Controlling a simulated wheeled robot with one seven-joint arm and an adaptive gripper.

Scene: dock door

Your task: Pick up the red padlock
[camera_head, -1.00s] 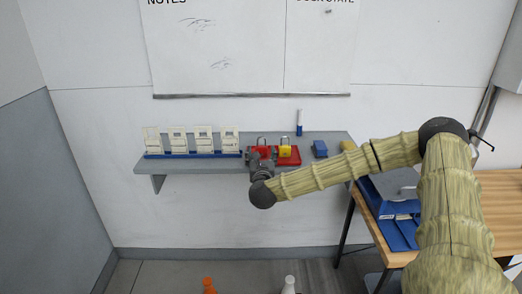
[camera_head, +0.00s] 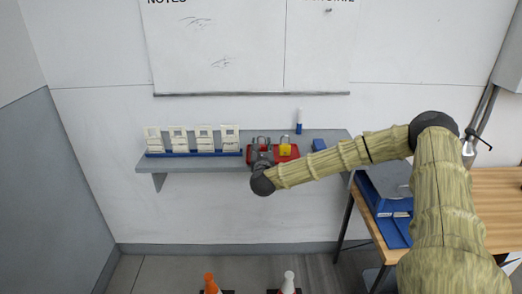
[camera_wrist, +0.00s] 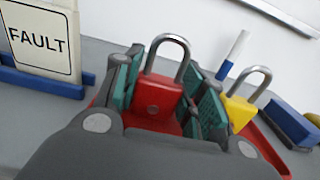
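The red padlock (camera_wrist: 156,96) stands upright with its shackle up in the wrist view. It is on the red tray (camera_wrist: 262,150) on the grey shelf. My gripper (camera_wrist: 168,100) has its teal-padded fingers on either side of the padlock's body. The fingers look open, with a gap visible at the right; contact on the left cannot be told. In the head view my gripper (camera_head: 260,157) covers most of the red padlock. The yellow padlock (camera_wrist: 240,108) stands just right of the right finger; it also shows in the head view (camera_head: 285,151).
White cards in a blue rack (camera_head: 193,154) stand to the left; the FAULT card (camera_wrist: 42,38) is nearest. A marker (camera_head: 299,128) stands behind the tray. A blue block (camera_head: 319,145) lies to the right. A wooden table (camera_head: 490,188) stands at the right.

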